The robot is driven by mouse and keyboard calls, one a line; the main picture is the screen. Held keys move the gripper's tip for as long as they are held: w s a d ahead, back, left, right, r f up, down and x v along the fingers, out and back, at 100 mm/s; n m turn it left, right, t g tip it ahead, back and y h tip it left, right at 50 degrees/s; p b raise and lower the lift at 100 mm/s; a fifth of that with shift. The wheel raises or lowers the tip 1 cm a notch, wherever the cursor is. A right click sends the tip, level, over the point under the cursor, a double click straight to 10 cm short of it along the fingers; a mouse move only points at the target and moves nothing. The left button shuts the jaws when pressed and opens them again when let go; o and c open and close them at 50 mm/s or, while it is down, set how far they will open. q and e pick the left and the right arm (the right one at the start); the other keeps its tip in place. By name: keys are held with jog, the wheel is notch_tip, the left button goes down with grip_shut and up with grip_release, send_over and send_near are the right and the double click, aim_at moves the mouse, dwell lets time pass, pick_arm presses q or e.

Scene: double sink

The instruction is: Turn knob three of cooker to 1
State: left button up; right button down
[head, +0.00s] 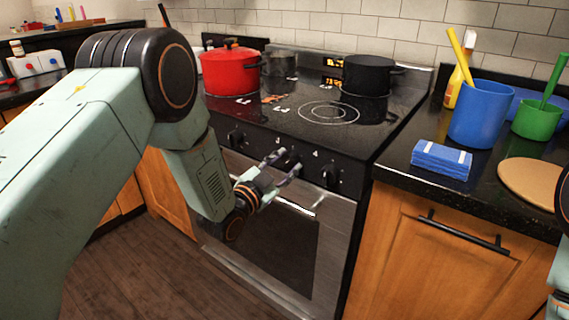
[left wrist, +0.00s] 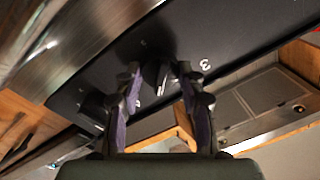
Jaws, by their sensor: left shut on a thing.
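The cooker's black front panel (head: 350,172) carries a row of dark knobs with white numbers. Knob three (head: 289,160) is partly hidden by my left gripper (head: 278,170) in the head view. In the left wrist view, knob three (left wrist: 155,74) sits between the two fingers of my left gripper (left wrist: 158,80), with a white 3 beside it. The left gripper is shut on this knob. The knob's exact setting is too small to read. My right gripper is out of view.
Knob four (head: 330,177) is close on the right and another knob (head: 235,137) on the left. The oven handle (head: 300,208) runs just below the gripper. A red pot (head: 230,74) and a black pot (head: 367,76) stand on the hob.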

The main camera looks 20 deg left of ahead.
pick_arm(q)
jog(key=shift+m, duration=1.7)
jog(key=o, duration=1.2)
jog(key=shift+c, duration=0.2)
jog(key=shift+s, duration=0.1)
jog(key=v, duration=1.2)
jog(key=shift+a+f, duration=0.1)
